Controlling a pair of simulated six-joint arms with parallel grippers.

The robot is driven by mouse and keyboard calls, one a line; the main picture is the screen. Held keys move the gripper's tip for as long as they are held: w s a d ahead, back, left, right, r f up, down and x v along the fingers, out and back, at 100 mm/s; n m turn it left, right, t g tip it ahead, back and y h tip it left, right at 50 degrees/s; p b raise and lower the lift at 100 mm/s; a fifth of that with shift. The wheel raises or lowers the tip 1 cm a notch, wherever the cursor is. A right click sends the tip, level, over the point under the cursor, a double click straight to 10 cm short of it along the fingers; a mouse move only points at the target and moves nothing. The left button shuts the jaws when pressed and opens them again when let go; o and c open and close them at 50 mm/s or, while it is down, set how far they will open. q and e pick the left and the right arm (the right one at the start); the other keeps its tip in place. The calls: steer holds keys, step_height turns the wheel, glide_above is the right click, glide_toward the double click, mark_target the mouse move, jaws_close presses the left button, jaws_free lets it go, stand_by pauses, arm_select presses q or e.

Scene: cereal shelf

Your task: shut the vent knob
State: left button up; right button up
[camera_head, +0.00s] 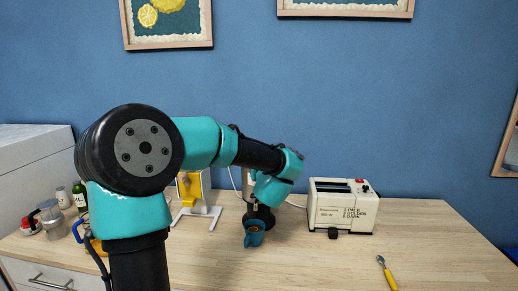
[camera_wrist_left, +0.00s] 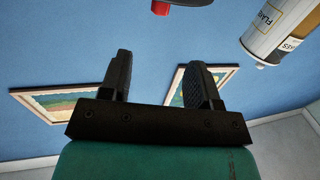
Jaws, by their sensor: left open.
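I cannot pick out the vent knob with certainty. In the left wrist view a small red part (camera_wrist_left: 160,8) under a dark grey edge shows at the top, cut off by the frame; I cannot tell if it is the knob. My left gripper (camera_wrist_left: 160,82) is open, with nothing between its two black fingers, and stays apart from the red part. In the head view my left arm reaches across the middle, and its fingers are not clearly visible behind the wrist. My right gripper is in neither view.
A cylinder marked "FLAKES" (camera_wrist_left: 280,28) shows at the upper right of the wrist view. Bottles and jars crowd the left end. The right side is mostly clear.

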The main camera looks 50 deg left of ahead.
arm_select(q)
steer(key=x, duration=1.3)
steer(key=shift+w+a, duration=0.15)
steer(key=shift+a, duration=0.05)
steer(key=c, duration=0.9)
steer(key=shift+c, duration=0.2)
